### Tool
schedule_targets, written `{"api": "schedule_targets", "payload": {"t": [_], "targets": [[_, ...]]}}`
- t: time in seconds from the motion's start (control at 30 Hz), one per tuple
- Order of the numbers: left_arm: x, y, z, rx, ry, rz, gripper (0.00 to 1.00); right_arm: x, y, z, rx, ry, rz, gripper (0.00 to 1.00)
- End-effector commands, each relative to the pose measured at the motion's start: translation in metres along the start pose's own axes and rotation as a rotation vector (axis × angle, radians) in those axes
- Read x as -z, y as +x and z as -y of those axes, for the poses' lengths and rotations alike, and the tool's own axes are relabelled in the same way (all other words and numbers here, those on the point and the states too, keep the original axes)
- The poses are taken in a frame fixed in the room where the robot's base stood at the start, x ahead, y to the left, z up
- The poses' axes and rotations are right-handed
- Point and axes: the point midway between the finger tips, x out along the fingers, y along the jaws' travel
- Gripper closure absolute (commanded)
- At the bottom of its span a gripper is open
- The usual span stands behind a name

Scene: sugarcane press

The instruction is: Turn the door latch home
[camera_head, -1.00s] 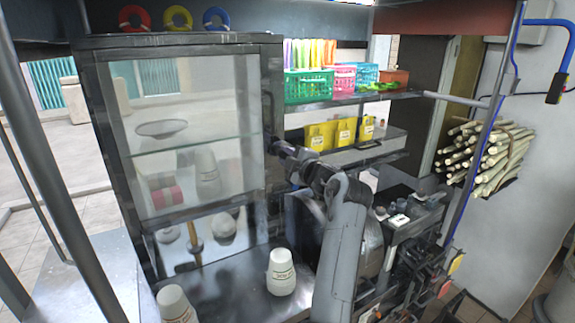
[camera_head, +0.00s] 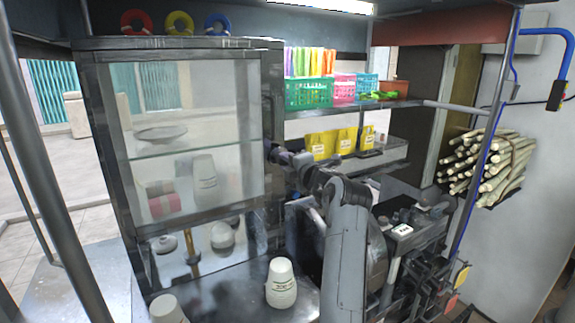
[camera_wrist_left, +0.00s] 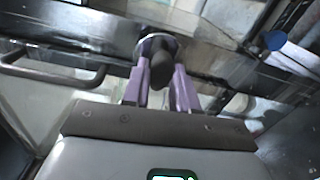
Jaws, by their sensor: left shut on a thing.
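The glass-fronted cabinet door (camera_head: 195,140) is upright and looks closed in its dark metal frame. The door latch, a dark rounded knob (camera_wrist_left: 161,69) on a round metal base, sits on the frame in the left wrist view. My left gripper (camera_wrist_left: 160,82) has its purple fingers on either side of the knob and is shut on it. In the head view my left gripper (camera_head: 276,155) is at the door's right edge, where the latch itself is too small and dark to make out. My right gripper is not identifiable in either view.
White cup stacks (camera_head: 281,284) stand on the metal counter below the door. A shelf with a green basket (camera_head: 309,93) and yellow packets (camera_head: 320,145) is right of the cabinet. A dark bar handle (camera_wrist_left: 50,72) shows beside the latch in the wrist view.

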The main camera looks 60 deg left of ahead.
Motion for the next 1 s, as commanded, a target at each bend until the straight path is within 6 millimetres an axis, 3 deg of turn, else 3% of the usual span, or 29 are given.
{"api": "schedule_targets", "payload": {"t": [0.27,0.3,0.43,0.77,1.0], "targets": [[0.0,0.0,-0.001,-0.001,-0.002,0.0,1.0,0.0,0.0,0.0,-0.001,-0.001,0.0,0.47],[0.0,0.0,-0.001,-0.001,-0.002,0.0,0.68,0.0,0.0,0.0,-0.001,-0.002,0.0,0.47],[0.0,0.0,-0.001,-0.001,-0.001,0.0,0.48,0.0,0.0,-0.001,-0.004,-0.005,0.001,0.47],[0.0,-0.002,0.0,0.0,0.0,0.0,0.47,-0.001,0.0,-0.002,-0.008,-0.01,0.002,0.47],[-0.001,-0.025,0.001,0.0,0.0,0.002,0.47,-0.001,0.001,-0.002,-0.005,-0.007,0.001,0.47]]}}
